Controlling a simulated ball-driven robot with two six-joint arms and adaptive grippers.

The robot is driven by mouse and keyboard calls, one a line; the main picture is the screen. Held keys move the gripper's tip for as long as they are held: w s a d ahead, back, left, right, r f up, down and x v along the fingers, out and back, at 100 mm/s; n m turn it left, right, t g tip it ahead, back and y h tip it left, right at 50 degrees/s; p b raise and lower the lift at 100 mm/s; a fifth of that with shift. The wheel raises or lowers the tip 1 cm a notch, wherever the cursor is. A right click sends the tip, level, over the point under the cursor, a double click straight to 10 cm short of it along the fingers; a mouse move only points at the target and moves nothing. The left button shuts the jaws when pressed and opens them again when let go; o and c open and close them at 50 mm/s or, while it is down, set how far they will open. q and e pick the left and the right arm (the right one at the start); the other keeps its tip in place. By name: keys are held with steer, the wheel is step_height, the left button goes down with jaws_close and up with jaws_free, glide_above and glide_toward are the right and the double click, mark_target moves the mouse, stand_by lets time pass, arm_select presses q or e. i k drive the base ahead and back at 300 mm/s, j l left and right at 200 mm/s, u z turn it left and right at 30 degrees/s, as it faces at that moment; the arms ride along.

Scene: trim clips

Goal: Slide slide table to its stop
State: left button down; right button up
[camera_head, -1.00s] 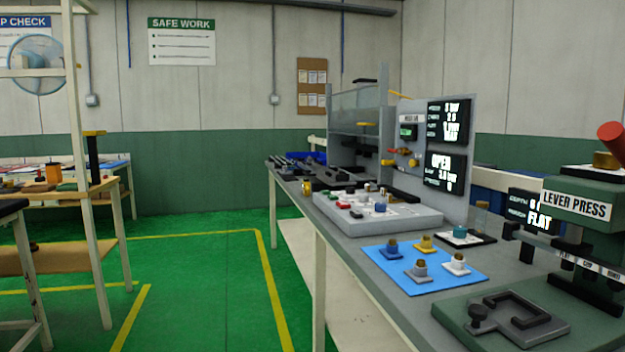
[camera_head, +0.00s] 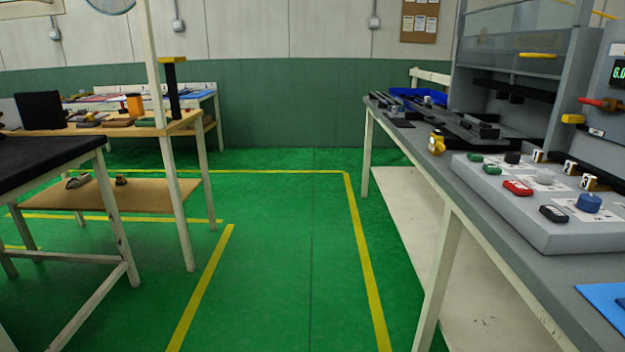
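A dark rail-like fixture (camera_head: 462,122) lies on the far end of the grey bench at the right. It may be the slide table, but I cannot tell for sure, nor whether it sits at a stop. A small yellow and black part (camera_head: 437,143) stands near the bench's left edge, in front of that fixture. Neither of my grippers shows in this view.
The grey bench (camera_head: 490,215) runs along the right and carries a control panel (camera_head: 540,225) with buttons and knobs. A blue tray (camera_head: 420,96) is at its far end. A wooden table (camera_head: 130,131) stands left. Green floor (camera_head: 270,260) between them is clear.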

mark_target(482, 133)
steer(key=i+z, duration=0.1)
steer(key=i, duration=0.6)
steer(key=i+j+z, duration=0.15)
steer(key=i, duration=0.55)
